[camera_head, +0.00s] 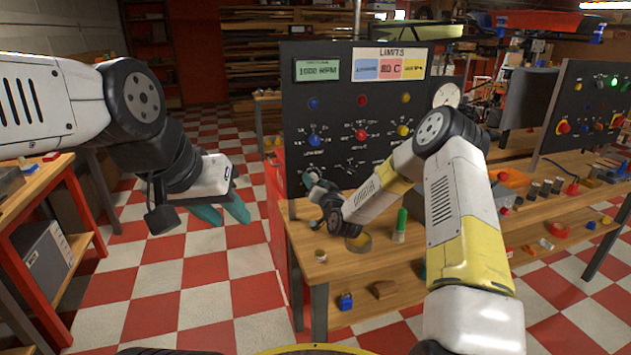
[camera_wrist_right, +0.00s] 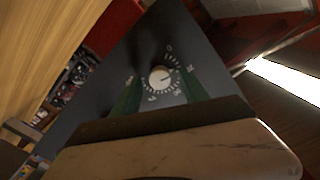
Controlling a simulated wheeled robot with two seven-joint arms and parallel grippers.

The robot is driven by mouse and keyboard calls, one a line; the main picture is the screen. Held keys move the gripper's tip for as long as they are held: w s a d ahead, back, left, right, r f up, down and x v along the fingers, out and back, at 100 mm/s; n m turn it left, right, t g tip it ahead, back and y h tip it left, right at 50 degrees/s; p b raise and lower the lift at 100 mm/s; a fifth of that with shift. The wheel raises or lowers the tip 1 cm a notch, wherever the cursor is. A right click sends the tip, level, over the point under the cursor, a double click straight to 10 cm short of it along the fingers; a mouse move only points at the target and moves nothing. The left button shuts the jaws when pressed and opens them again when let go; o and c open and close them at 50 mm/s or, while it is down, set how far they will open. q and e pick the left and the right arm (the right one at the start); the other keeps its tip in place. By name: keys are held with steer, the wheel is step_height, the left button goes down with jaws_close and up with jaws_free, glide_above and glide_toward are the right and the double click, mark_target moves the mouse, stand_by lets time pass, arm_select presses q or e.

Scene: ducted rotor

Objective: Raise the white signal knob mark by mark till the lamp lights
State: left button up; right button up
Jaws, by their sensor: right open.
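The white signal knob (camera_wrist_right: 160,77) is round and sits on a dark panel, ringed by white scale marks, in the right wrist view. The numbers are too blurred to read. My right gripper (camera_wrist_right: 160,84) is open, its green fingers on either side of the knob; contact cannot be told. In the head view my right gripper (camera_head: 312,181) is at the lower left of the black control panel (camera_head: 340,135) and hides the knob. A blue lamp (camera_head: 314,103), a red lamp (camera_head: 362,100) and a yellow lamp (camera_head: 406,98) look unlit. My left gripper (camera_head: 224,211) hangs open and empty over the floor.
A green display (camera_head: 317,69) and a limits card (camera_head: 389,64) top the panel. Blue (camera_head: 314,140), red (camera_head: 361,135) and yellow (camera_head: 403,130) knobs sit beneath the lamps. A green marker (camera_head: 401,225) stands on the wooden bench (camera_head: 345,278). Checkered floor lies open at left.

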steer(key=v, duration=0.7)
steer(key=shift+s, duration=0.2)
steer(key=shift+r, duration=0.15)
steer(key=s+d+r+n+g+h, duration=0.1)
steer(key=s+d+r+n+g, duration=0.15)
steer(key=s+r, duration=0.5)
steer(key=s+d+r+n+g+h, duration=0.1)
steer(key=s+d+r+g+h, duration=0.1)
steer(key=s+d+r+g, duration=0.45)
steer(key=s+d+r, duration=0.1)
steer(key=s, duration=1.1)
steer(key=s+d+r+g, duration=0.1)
steer(key=s+r, duration=0.3)
steer(key=s, duration=1)
steer(key=shift+d+m+g, duration=0.35)
steer(key=shift+d+g, duration=0.05)
steer(key=shift+g, duration=0.1)
